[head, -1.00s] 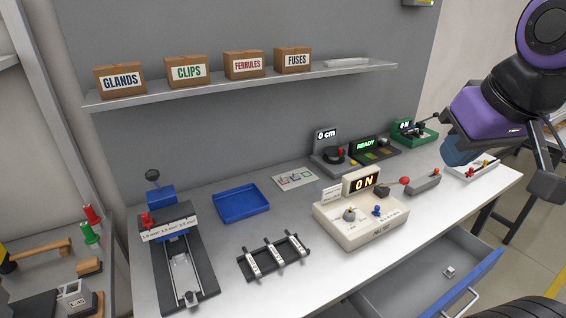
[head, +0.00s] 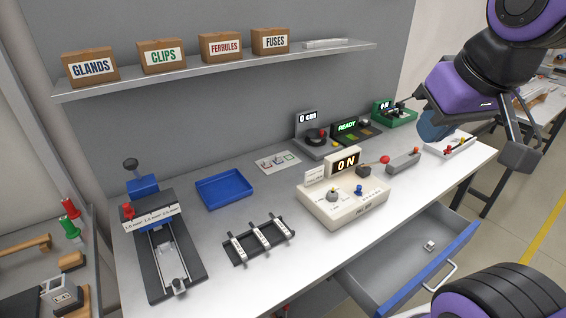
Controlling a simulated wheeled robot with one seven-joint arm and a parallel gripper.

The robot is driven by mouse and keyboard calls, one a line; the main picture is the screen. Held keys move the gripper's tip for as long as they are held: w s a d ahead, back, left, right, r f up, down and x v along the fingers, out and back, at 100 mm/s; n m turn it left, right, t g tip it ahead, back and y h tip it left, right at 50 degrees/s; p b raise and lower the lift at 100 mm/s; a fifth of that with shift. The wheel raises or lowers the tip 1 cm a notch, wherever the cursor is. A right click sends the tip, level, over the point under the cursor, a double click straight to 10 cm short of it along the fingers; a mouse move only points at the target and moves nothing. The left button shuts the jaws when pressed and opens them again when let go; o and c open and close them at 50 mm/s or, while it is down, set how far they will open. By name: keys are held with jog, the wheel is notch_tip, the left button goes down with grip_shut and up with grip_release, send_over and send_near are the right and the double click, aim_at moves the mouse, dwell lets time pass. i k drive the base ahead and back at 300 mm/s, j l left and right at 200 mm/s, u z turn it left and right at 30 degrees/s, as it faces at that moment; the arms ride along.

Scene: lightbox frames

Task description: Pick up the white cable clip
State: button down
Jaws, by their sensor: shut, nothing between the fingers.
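A small white clip-like piece (head: 430,245) lies on the floor of the open drawer (head: 385,268), towards its right side. It is too small to make out in detail, but it looks like the white cable clip. My gripper (head: 519,156) is at the upper right, raised above and to the right of the drawer, well apart from the clip. It is shut and empty.
The drawer with its blue front (head: 425,278) sticks out below the bench. On the bench stand a cream test box (head: 345,205), a blue tray (head: 224,188), a black rack (head: 260,240) and a crimping slide (head: 165,250). Labelled boxes (head: 162,56) stand on the shelf.

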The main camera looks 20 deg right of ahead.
aim_at(430, 245)
jog(key=l, duration=1.55)
jog(key=k+l, duration=0.15)
jog(key=l, duration=1.4)
jog(key=i+u, duration=0.05)
